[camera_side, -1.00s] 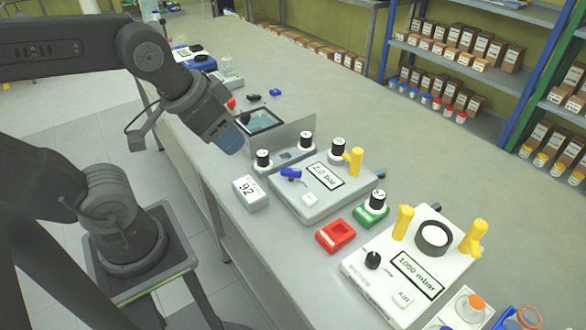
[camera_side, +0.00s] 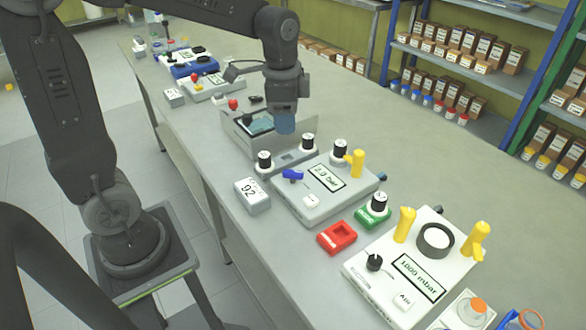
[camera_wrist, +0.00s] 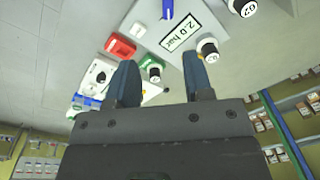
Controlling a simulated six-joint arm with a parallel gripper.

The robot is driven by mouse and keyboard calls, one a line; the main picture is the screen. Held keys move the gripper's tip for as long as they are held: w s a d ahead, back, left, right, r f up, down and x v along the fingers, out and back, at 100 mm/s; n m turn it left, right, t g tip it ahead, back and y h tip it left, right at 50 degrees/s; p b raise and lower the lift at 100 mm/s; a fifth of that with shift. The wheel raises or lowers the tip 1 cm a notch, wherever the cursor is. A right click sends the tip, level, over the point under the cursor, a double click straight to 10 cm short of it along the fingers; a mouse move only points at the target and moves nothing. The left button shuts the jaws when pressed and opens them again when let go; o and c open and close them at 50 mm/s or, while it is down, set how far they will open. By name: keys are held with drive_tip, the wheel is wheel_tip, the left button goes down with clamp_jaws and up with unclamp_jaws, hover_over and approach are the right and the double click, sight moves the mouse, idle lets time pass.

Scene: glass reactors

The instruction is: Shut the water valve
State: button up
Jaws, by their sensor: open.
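A blue valve handle (camera_side: 293,174) sits on the left of the white 2.0 bar box (camera_side: 308,203), lying roughly level. It is the likeliest water valve, though no label shows. A yellow handle (camera_side: 355,161) stands upright on the same box's right side. My gripper (camera_side: 285,124) points down above the grey-walled unit behind that box, apart from the handle. In the wrist view my gripper (camera_wrist: 161,80) has two blue fingers spread apart with nothing between them. The blue handle also shows at the top of the wrist view (camera_wrist: 167,8).
Black knobs (camera_side: 308,142) stand close to the blue handle. A white block marked 92 (camera_side: 252,195), a red holder (camera_side: 337,236), a green-based knob (camera_side: 374,209) and the 1000 mbar box (camera_side: 411,265) stand nearby.

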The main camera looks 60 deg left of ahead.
sight(293, 171)
drive_tip(key=shift+m+g, duration=0.4)
drive_tip(key=shift+m, duration=0.3)
drive_tip(key=f, duration=0.5)
drive_tip(key=w+f, duration=0.1)
drive_tip(key=f, duration=0.4)
drive_tip(key=w+a+f, duration=0.1)
drive_tip(key=f, duration=0.5)
drive_tip(key=shift+w, duration=0.2)
clamp_jaws()
